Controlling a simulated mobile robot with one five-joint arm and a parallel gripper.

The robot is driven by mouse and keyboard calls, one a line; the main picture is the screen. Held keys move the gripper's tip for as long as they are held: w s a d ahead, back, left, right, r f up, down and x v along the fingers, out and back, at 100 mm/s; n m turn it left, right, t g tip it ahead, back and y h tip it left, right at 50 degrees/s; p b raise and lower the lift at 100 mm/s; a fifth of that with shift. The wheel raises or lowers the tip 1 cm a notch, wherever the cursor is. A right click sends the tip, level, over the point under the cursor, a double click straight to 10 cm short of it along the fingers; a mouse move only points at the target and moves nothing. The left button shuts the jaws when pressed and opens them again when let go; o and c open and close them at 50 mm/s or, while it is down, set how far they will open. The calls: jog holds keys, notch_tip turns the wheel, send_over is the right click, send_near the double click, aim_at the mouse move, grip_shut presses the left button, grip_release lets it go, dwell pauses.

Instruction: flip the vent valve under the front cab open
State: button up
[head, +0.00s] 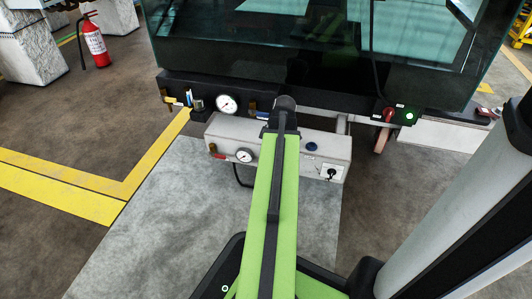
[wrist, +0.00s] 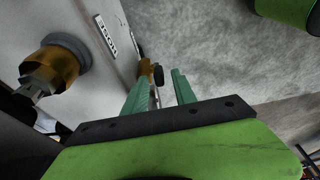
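My gripper (wrist: 161,82) shows in the wrist view with two teal fingers apart and nothing visible between them. A small brass valve-like part (wrist: 145,67) with a dark end sits just beyond the fingertips, on the edge of a pale panel. I cannot tell whether it is the vent valve or whether a finger touches it. In the head view my arm hides my gripper. A grey panel box (head: 275,136) hangs under the front cab (head: 300,45). A red lever (head: 218,156) sits at its left end, below a brass fitting (head: 212,147). No vent label is readable.
The box carries a gauge (head: 244,155), a blue knob (head: 311,146) and a rotary switch (head: 331,172). Another gauge (head: 227,104) and a yellow lever (head: 171,99) are above left. A large brass fitting (wrist: 52,66) stands near a HOSE label (wrist: 105,35).

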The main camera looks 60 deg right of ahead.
jog(key=p+v, duration=1.6)
jog(key=v, duration=0.1)
jog(key=shift+d, duration=0.1)
